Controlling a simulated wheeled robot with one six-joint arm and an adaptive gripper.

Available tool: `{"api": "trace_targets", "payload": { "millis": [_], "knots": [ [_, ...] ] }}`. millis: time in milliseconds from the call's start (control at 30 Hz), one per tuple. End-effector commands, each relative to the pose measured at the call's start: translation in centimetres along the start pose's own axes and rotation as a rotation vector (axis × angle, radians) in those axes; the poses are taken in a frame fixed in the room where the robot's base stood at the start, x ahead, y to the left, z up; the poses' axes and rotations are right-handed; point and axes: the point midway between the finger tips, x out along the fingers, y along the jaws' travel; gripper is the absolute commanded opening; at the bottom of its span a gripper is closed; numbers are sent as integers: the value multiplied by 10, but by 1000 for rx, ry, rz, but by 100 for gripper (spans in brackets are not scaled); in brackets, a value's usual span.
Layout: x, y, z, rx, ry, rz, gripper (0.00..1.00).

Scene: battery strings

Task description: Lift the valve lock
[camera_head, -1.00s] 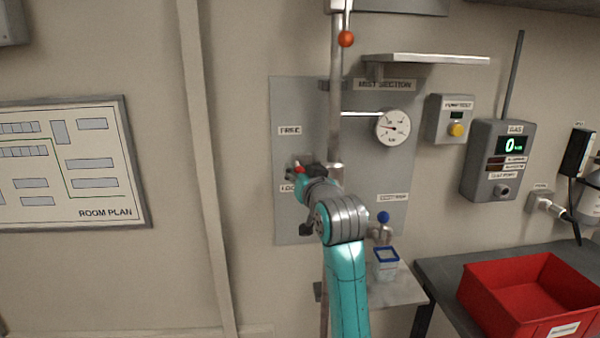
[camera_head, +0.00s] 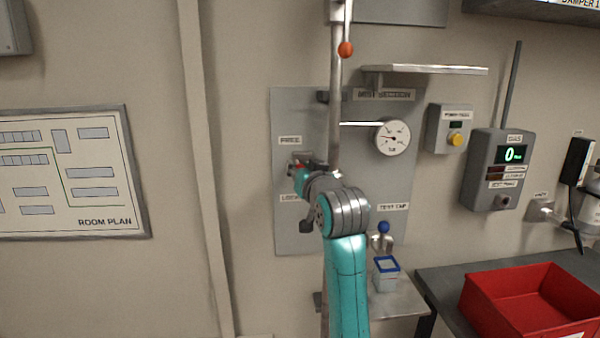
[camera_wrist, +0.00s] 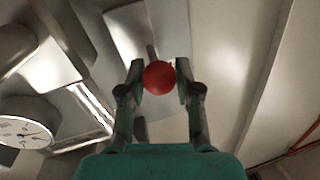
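The valve lock's red knob (camera_head: 299,165) shows small on the grey panel, between the FREE label above and the LOCK label below, partly hidden by my gripper (camera_head: 300,171). In the wrist view the round red knob (camera_wrist: 159,78) sits between the two fingertips of my gripper (camera_wrist: 160,76). The fingers are close on both sides of it and appear to touch it, so my gripper looks shut on the knob. The lock's body behind the knob is mostly hidden.
A vertical pipe (camera_head: 336,110) with an orange-tipped lever (camera_head: 345,49) runs beside my gripper. A pressure gauge (camera_head: 393,138) and a shelf (camera_head: 425,70) are to the right. A blue-rimmed cup (camera_head: 386,274) and red bin (camera_head: 525,300) stand lower right.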

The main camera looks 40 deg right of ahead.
Motion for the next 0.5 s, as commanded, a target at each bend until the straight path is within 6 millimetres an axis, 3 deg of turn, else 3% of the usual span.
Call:
{"api": "trace_targets", "payload": {
  "millis": [33, 100, 500],
  "knots": [
    [-1, -1, -4, 0, 9, -3, 46],
    [-1, -1, -4, 0, 8, -3, 57],
    [-8, -1, -2, 0, 4, -2, 57]
  ]
}}
